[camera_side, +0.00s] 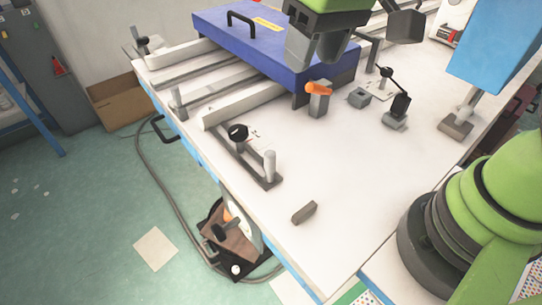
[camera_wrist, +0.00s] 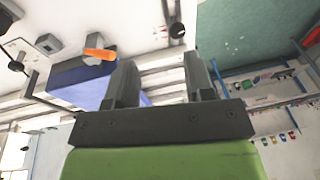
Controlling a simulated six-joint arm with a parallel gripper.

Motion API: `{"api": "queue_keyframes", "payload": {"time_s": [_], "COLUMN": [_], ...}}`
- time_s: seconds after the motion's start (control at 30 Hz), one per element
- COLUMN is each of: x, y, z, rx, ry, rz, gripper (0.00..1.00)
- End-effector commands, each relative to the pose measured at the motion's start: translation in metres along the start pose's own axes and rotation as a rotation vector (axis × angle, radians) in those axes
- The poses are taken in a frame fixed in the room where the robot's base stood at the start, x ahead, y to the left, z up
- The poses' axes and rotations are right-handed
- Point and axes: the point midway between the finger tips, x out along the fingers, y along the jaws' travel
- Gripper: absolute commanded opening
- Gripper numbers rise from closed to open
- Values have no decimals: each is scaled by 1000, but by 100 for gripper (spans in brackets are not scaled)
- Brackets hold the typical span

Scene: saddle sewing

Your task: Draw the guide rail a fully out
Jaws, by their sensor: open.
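Long pale rails run from the left table edge under a blue box (camera_side: 275,42); the front pale rail (camera_side: 243,105) sticks out at its near end, and another pale rail (camera_side: 180,54) lies at the back. I cannot tell which one is guide rail a. My gripper (camera_side: 317,58) hangs over the front right part of the blue box, its fingers apart and empty. In the wrist view my gripper (camera_wrist: 160,78) shows both dark fingers with a wide gap. The pale rails and part of the blue box (camera_wrist: 80,78) lie beyond them, partly hidden by the fingers.
An orange-handled clamp (camera_side: 318,92) stands at the box's front corner. A dark bar (camera_side: 245,162) with a black knob (camera_side: 238,132) lies near the left edge. A dark block (camera_side: 304,213) lies in front. A blue panel on a stand (camera_side: 490,45) rises at right. The front tabletop is mostly clear.

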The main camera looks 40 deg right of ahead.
Motion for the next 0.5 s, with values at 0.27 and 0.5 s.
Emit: {"api": "queue_keyframes", "payload": {"time_s": [0.27,0.5], "x": [90,118], "y": [-32,-38], "z": [-7,-4], "rx": [-149,-186], "ry": [-161,-196], "rz": [81,102], "gripper": [49,49]}}
